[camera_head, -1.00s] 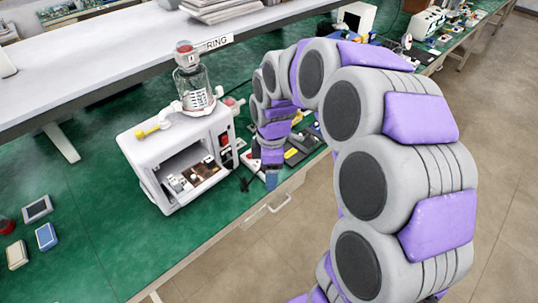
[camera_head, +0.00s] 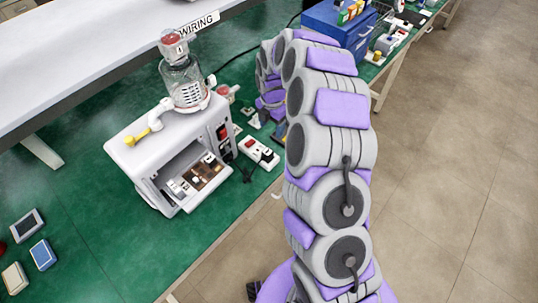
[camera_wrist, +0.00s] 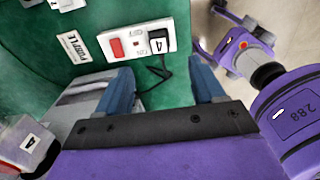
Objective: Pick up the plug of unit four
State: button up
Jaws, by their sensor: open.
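The black plug marked 4 (camera_wrist: 160,42) sits in a white socket strip (camera_wrist: 132,43) beside a red switch, with its black cord running down. The strip (camera_head: 258,152) also shows in the head view, right of the white pump unit (camera_head: 172,155). That unit carries a glass canister with a red cap marked 4 (camera_head: 173,42). My gripper (camera_wrist: 163,85) is open and empty in the wrist view. Its two blue fingers point toward the strip, the plug ahead and between them, apart from it. In the head view the fingertips are hard to make out behind my arm.
A blue box (camera_head: 338,28) stands at the back of the green bench. A white shelf (camera_head: 80,50) overhangs the bench at left. Small devices (camera_head: 43,255) lie at the front left. Open green bench lies left of the pump unit.

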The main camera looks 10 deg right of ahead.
jog(key=b, duration=0.1)
send_over(268, 150)
notch_tip(268, 150, down, 8)
jog(key=shift+a+f, duration=0.15)
jog(key=shift+f, duration=0.45)
jog(key=shift+d+f+b, duration=0.35)
jog(key=shift+d+f, duration=0.05)
notch_tip(268, 150, down, 4)
jog(key=shift+r+b, duration=0.2)
jog(key=shift+b, duration=0.3)
jog(key=shift+a+f, duration=0.2)
jog(key=shift+f, duration=0.25)
jog(key=shift+a+r, duration=0.1)
jog(key=shift+a, duration=0.05)
jog(key=shift+c, duration=0.2)
jog(key=shift+d, duration=0.3)
jog(key=c, duration=0.7)
jog(key=shift+a, duration=0.2)
jog(key=c, duration=0.3)
